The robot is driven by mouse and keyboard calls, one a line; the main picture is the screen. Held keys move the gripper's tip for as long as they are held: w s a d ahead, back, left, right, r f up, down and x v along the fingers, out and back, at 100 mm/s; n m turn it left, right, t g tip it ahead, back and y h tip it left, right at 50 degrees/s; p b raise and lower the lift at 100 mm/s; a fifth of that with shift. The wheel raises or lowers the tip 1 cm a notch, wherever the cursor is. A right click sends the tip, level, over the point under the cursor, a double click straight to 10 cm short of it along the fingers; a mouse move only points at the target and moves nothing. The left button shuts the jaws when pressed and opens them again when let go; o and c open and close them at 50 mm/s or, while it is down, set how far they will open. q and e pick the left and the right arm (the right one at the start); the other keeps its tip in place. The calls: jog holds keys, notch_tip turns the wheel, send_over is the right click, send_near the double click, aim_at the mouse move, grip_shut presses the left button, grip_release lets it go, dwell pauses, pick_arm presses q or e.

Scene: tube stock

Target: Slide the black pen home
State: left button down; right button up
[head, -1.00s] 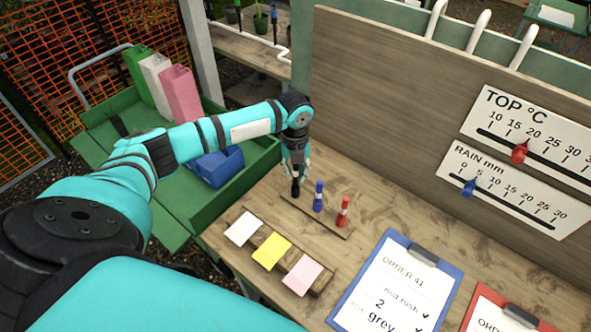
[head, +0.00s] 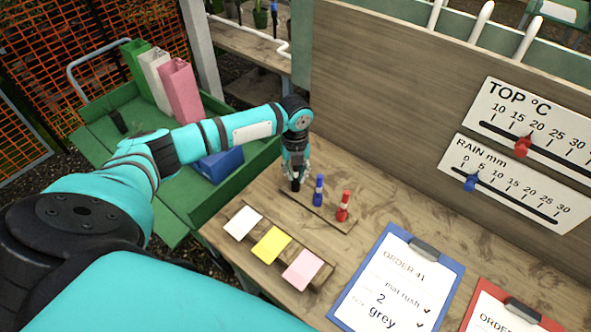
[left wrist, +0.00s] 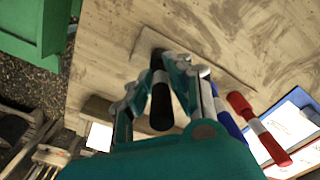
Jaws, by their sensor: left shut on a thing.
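The black pen (head: 296,186) stands upright at the left end of the small wooden pen rack (head: 331,215), its lower end at the rack. My left gripper (head: 295,177) is over it and shut on it. In the left wrist view the black pen (left wrist: 161,108) is between the fingers of my left gripper (left wrist: 160,92). The blue pen (head: 319,190) and the red pen (head: 343,206) stand in the same rack to its right. Whether the black pen is fully seated is hidden by the fingers. My right gripper is in neither view.
A holder with white, yellow and pink cards (head: 270,244) lies in front of the rack. A blue clipboard (head: 433,250) and a red clipboard (head: 480,322) lie to the right. A green cart (head: 170,225) with bags stands left. The board with gauges (head: 400,110) closes the back.

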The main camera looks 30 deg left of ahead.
pick_arm(q)
jog(key=c, duration=1.2)
grip_release()
notch_tip(320, 180, up, 12)
jog(key=shift+s+f, duration=0.1)
